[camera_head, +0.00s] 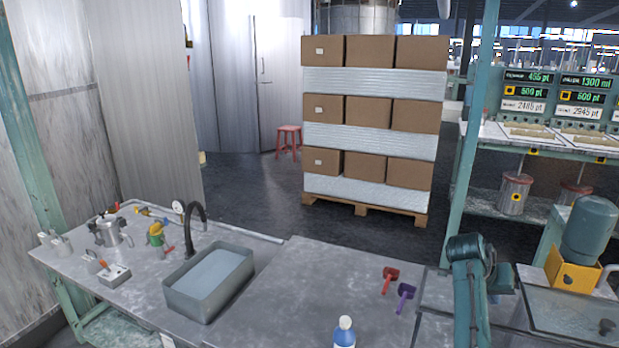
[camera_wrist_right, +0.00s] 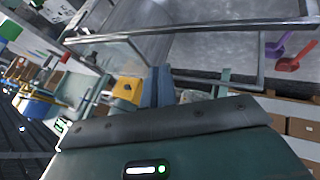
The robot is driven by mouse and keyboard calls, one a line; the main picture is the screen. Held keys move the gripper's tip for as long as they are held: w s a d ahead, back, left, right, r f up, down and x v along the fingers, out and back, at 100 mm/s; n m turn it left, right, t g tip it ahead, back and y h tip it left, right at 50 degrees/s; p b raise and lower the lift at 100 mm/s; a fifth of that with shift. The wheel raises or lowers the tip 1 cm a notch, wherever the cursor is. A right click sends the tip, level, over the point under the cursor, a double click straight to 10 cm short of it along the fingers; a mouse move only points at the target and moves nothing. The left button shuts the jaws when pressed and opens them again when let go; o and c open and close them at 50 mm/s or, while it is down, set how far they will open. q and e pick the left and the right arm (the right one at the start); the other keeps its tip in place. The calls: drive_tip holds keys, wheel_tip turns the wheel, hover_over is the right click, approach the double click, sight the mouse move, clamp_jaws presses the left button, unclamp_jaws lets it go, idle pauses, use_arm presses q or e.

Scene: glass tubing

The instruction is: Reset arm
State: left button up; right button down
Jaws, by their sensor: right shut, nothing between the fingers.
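My right arm (camera_head: 468,285) comes up from the bottom of the head view, bent over at its top above the workbench's right part. My right gripper (camera_head: 503,279) shows small and dark beside the bend; it is shut with nothing in it. In the right wrist view a teal housing with a dark grey edge and a green light fills the lower part; I take it to be mine, and no fingertips are clear there. My left arm and gripper are out of view.
The workbench (camera_head: 285,310) holds a grey basin (camera_head: 205,290), a black tap (camera_head: 197,212), a red scoop (camera_head: 390,279), a purple scoop (camera_head: 404,296) and a blue-white bottle (camera_head: 344,333). A yellow-based tank (camera_head: 573,268) stands right of my arm. Stacked boxes (camera_head: 372,115) stand behind.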

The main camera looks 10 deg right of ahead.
drive_tip(key=s+a+f+n+t+y, duration=0.2)
drive_tip(key=s+a+f+n+t, duration=0.2)
drive_tip(key=a+f, duration=0.4)
drive_tip(key=s+a+f+n+t+y, duration=0.2)
drive_tip(key=s+a+f+n+t, duration=0.25)
drive_tip(key=a+f, duration=0.35)
drive_tip(key=s+a+n+y, duration=0.1)
drive_tip(key=s+a+y, duration=0.5)
drive_tip(key=s+a, duration=0.8)
drive_tip(key=a, duration=0.3)
drive_tip(key=shift+s+n+t+y, duration=0.3)
drive_tip(key=shift+s+n+t, duration=0.05)
drive_tip(key=shift+s, duration=0.05)
